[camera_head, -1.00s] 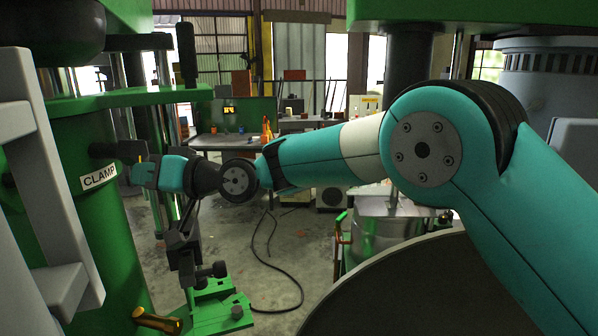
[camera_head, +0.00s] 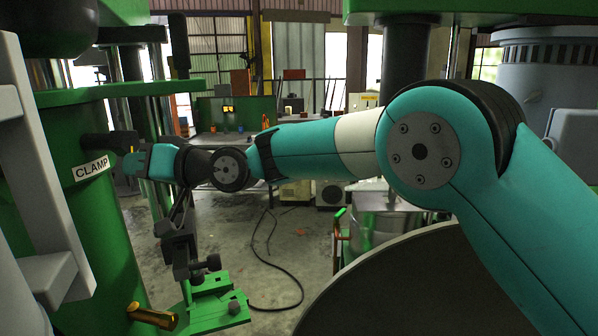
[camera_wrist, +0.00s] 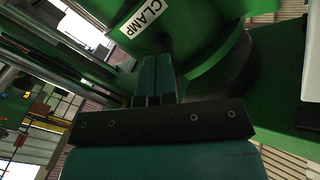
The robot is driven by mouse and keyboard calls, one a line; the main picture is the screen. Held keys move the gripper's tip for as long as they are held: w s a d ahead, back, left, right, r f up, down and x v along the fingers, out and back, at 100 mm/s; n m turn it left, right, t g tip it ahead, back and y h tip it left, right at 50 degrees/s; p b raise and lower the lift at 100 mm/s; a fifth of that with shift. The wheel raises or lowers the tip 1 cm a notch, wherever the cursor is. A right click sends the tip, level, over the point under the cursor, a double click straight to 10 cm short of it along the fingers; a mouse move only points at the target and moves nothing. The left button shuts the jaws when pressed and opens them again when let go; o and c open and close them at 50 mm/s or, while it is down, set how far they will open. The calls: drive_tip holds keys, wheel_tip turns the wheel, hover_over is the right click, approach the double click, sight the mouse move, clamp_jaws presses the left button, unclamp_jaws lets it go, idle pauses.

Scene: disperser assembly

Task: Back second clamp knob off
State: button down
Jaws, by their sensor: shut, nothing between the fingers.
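The green machine body (camera_head: 85,225) with the white CLAMP label (camera_head: 92,168) stands at the left in the head view. The label also shows at the top of the wrist view (camera_wrist: 140,17). A dark clamp knob (camera_head: 97,144) sticks out of the body just above the label. My gripper (camera_head: 129,162) is just right of the label, close to the knob's outer end. In the wrist view its teal fingers (camera_wrist: 157,66) are together and empty, pointing at the green body below the label. The knob is in shadow there, and I cannot tell whether the fingers touch it.
A green bracket with dark screws (camera_head: 210,300) and a brass handle (camera_head: 152,317) are below my gripper. A grey frame (camera_head: 45,190) stands at the left front. A large dark round rim (camera_head: 400,285) lies below my arm. A black cable (camera_head: 285,265) lies on the open floor.

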drive_tip(key=shift+r+b, duration=0.4)
drive_tip(key=shift+b, duration=0.45)
drive_tip(key=shift+a+f, duration=0.1)
drive_tip(key=shift+f, duration=0.05)
